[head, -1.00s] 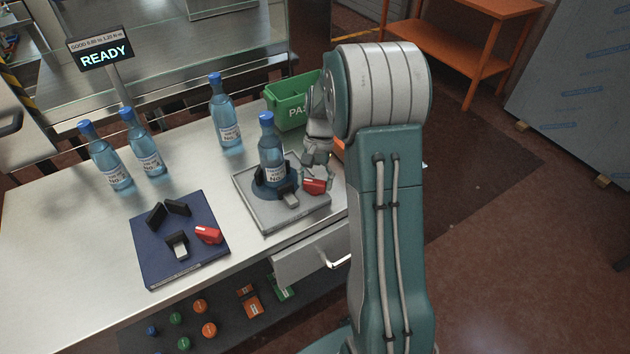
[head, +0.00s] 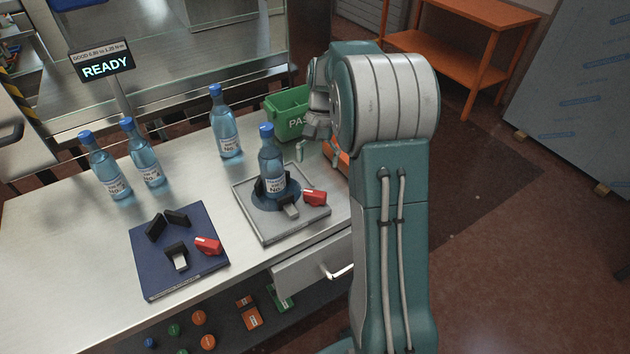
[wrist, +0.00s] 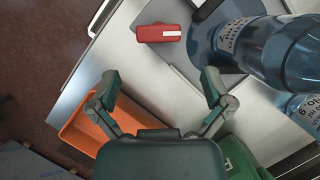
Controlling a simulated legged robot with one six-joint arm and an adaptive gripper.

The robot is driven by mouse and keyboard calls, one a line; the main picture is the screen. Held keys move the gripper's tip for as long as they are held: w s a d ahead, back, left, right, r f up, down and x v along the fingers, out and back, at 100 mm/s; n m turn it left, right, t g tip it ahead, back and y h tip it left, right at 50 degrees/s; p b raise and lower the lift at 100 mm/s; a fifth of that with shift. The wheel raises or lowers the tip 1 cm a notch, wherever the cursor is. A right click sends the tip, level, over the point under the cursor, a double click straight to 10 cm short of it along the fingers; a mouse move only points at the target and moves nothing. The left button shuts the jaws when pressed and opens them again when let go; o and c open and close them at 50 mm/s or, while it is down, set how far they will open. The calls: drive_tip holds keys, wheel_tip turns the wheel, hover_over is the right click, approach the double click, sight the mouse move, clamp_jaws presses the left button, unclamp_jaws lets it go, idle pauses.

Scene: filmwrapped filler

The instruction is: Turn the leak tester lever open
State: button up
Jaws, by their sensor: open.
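A grey tester plate (head: 262,228) holds an upright blue bottle (head: 272,165) between black jaws on a round base. A red lever (head: 315,197) sits at the plate's right side, right of the bottle; the red lever also shows in the wrist view (wrist: 160,33), lying crosswise beside the bottle (wrist: 290,52). My gripper (wrist: 160,87) is open and empty, its fingers apart and clear of the lever. In the head view it is behind the lever, partly hidden by my arm. A second, navy plate (head: 160,278) on the left has empty black jaws and its own red lever (head: 208,245).
Several blue-capped bottles (head: 226,128) stand at the back of the bench. A green bin (head: 288,112) marked PASS and an orange bin (wrist: 85,128) are near my gripper. A sign (head: 105,67) reads READY. A drawer (head: 310,265) is below the bench edge.

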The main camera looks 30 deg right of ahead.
drive_tip(key=shift+v, duration=1.9)
drive_tip(key=s+a+r+n+t+h, duration=0.2)
drive_tip(key=s+a+r+n+t, duration=0.2)
drive_tip(key=s+a+r, duration=0.55)
drive_tip(key=s+a+f+n+t+h, duration=0.1)
drive_tip(key=s+a+n+t, duration=0.3)
drive_tip(key=s, duration=0.9)
drive_tip(key=shift+a+f+t, duration=0.3)
drive_tip(key=shift+a+t, duration=0.1)
drive_tip(key=shift+a, duration=0.75)
